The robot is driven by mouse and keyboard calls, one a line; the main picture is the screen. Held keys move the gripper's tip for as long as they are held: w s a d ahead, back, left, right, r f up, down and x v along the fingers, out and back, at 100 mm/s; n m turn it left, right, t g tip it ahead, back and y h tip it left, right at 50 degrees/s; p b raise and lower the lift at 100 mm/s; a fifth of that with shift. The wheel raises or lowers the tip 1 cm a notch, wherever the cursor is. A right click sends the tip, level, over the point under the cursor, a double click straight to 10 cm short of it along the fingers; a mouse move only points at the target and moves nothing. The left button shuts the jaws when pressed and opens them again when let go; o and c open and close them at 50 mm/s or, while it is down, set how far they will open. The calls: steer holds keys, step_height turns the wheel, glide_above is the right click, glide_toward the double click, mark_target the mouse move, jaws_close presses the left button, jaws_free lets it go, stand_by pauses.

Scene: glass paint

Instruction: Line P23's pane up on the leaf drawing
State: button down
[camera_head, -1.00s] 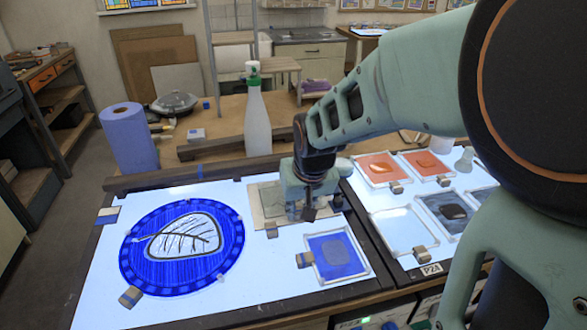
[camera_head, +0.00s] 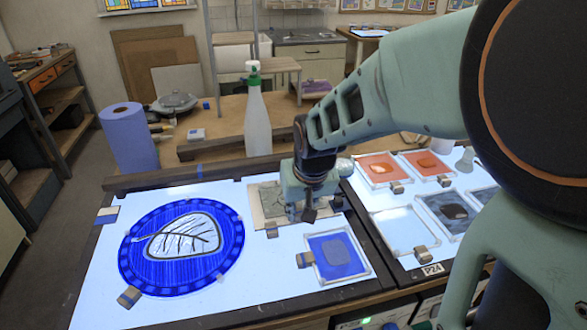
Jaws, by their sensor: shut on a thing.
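A round blue pane (camera_head: 135,262) lies flat on the left light table (camera_head: 90,310). A pale leaf shape (camera_head: 185,240) with dark veins and a dark outline shows in its middle. From this view the lines and the clear leaf shape look close together; the exact fit is too small to tell. My gripper (camera_head: 308,213) is low over the right side of a grey-beige square piece (camera_head: 268,195), well to the right of the round pane. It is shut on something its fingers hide. No P23 label is readable.
A small blue square pane (camera_head: 325,240) lies just in front of my gripper. Taped blocks (camera_head: 130,297) sit around the panes. The right light table, labelled P24 (camera_head: 432,269), holds orange, clear and dark panes. A white bottle (camera_head: 257,125) and blue roll (camera_head: 128,138) stand behind.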

steer(key=c, duration=1.7)
jaws_free()
